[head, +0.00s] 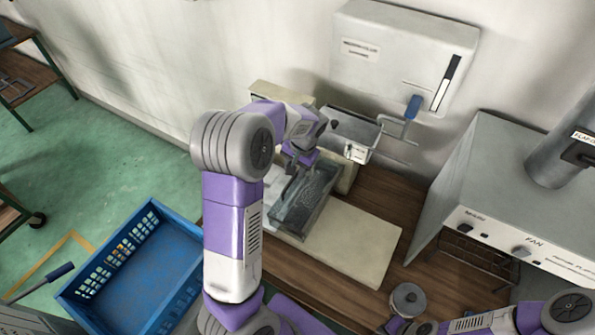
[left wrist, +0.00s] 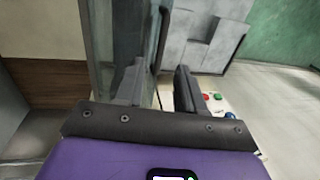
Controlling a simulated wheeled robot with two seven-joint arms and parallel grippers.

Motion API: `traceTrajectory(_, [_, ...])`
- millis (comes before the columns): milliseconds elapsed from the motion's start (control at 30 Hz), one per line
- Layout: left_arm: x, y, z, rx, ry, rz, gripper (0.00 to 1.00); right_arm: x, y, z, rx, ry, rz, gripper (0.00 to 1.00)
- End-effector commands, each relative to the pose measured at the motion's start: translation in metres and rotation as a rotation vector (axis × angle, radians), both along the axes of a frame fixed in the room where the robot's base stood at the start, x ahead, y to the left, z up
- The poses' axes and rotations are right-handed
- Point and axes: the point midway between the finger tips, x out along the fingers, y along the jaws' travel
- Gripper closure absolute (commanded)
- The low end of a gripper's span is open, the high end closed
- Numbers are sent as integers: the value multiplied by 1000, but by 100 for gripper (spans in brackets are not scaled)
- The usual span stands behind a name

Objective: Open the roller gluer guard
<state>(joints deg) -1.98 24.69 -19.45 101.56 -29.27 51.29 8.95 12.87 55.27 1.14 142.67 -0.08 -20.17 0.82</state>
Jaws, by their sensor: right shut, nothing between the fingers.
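The roller gluer's clear guard (head: 313,197) sits over a cream base plate (head: 345,240) on the bench. My left arm reaches across the head view, and its gripper (head: 288,186) is at the guard's left side, partly hidden by its own wrist. In the left wrist view the fingers (left wrist: 158,88) are apart. The guard's clear panel and grey edge (left wrist: 158,40) rise behind and between them; I cannot tell whether they touch. My right gripper (head: 398,326) is low at the right, shut and empty, partly cut off by the frame.
A grey wall dispenser with a blue lever (head: 413,106) hangs behind, above a metal bin (head: 352,128). A grey machine with knobs (head: 500,225) stands at the right. A round lidded pot (head: 408,298) is near my right gripper. A blue crate (head: 150,270) is at the lower left.

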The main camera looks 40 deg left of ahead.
Motion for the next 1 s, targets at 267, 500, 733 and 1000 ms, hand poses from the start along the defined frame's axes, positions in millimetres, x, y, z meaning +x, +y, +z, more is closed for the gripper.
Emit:
traceTrajectory(267, [-2,9,-45,-1,5,1,62,-1,0,0,0,1,0,100])
traceTrajectory(500, [-2,12,-63,0,2,0,62,0,0,1,0,0,0,100])
traceTrajectory(733, [-2,12,-63,-1,1,0,62,0,0,1,0,0,0,100])
traceTrajectory(1000, [-2,12,-63,-1,1,0,100,0,0,1,0,0,0,100])
